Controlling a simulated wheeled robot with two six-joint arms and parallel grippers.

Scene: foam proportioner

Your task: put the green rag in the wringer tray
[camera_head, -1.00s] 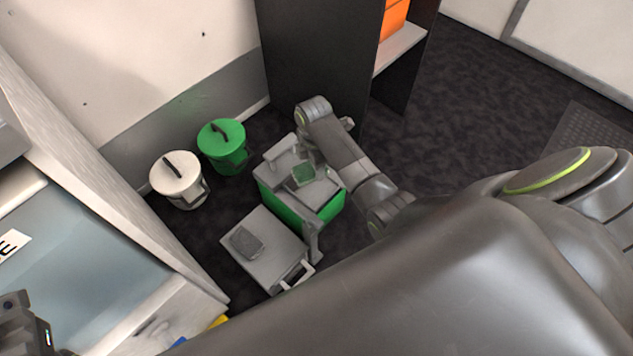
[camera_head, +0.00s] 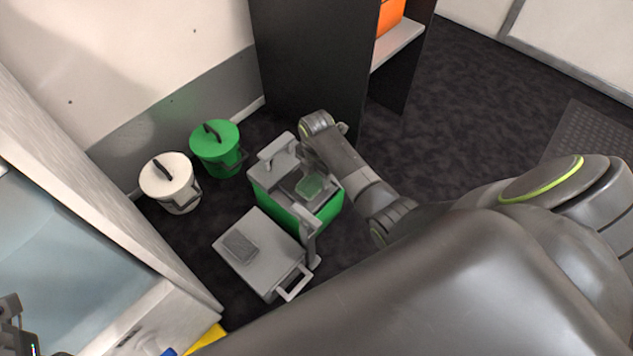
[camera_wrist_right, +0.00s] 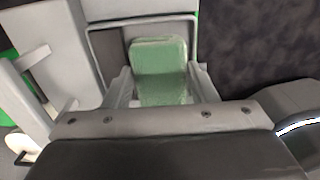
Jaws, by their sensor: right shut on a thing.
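The green rag (camera_head: 310,186) is a small pale-green folded pad over the top of a grey-and-green bucket unit. It also shows in the right wrist view (camera_wrist_right: 159,62). My right gripper (camera_wrist_right: 160,86) is shut on the rag, one finger on each side. The wringer tray (camera_wrist_right: 103,45) looks like a square grey recess with a raised rim around the rag. The rag is over this recess; I cannot tell whether it touches the floor of it. My left gripper (camera_head: 12,325) shows only in part at the lower left corner, its jaws unclear.
A grey box (camera_head: 262,268) with a dark pad on its lid stands in front of the unit. A green lidded bucket (camera_head: 217,145) and a white lidded bucket (camera_head: 170,182) stand by the wall. A black shelf (camera_head: 310,70) is behind. Dark floor is clear to the right.

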